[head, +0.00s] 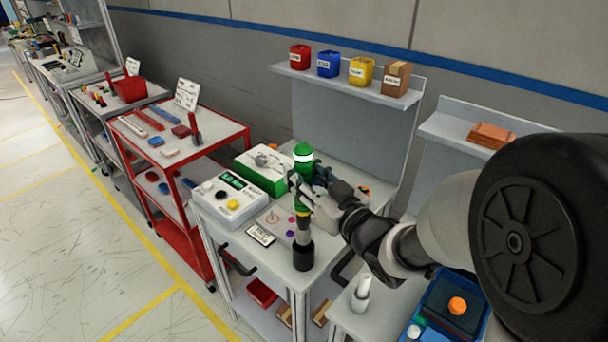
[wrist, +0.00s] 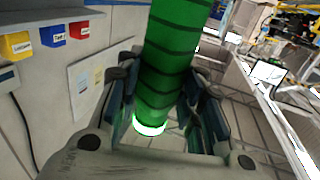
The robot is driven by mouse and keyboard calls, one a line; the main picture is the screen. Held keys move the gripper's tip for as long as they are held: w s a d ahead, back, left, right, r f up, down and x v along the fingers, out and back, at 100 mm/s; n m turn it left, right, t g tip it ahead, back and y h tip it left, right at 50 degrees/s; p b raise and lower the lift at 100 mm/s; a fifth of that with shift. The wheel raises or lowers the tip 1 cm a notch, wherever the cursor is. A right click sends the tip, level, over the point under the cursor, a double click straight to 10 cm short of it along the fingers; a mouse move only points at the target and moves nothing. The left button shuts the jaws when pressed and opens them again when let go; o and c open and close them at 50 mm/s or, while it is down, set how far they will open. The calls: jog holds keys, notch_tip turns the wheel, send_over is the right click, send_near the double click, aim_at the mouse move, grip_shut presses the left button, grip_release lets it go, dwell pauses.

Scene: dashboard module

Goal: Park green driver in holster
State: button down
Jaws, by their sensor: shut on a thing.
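The green driver (head: 303,156) stands about upright over the front of the white workbench, with a bright white ring near its top. My gripper (head: 306,186) is shut around its green body from the right. In the wrist view the ribbed green body (wrist: 168,62) runs between the two fingers of my gripper (wrist: 163,100), with the lit ring at its lower end. Below the grip, the driver's dark and grey lower part lines up with a black cup-like holster (head: 303,259) at the bench's front corner. I cannot tell how far the tip is inside it.
A white box with a display (head: 230,200) and a green-and-white unit (head: 263,170) stand left of the driver. A small label card (head: 261,235) lies near the holster. Colored bins (head: 328,64) sit on the shelf behind. A red cart (head: 180,150) stands at left.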

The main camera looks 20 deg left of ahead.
aim_at(309, 212)
jog(key=shift+f+b, duration=1.25)
jog(key=shift+f, duration=3.2)
jog(key=c, duration=1)
grip_release()
jog(key=shift+f, duration=0.1)
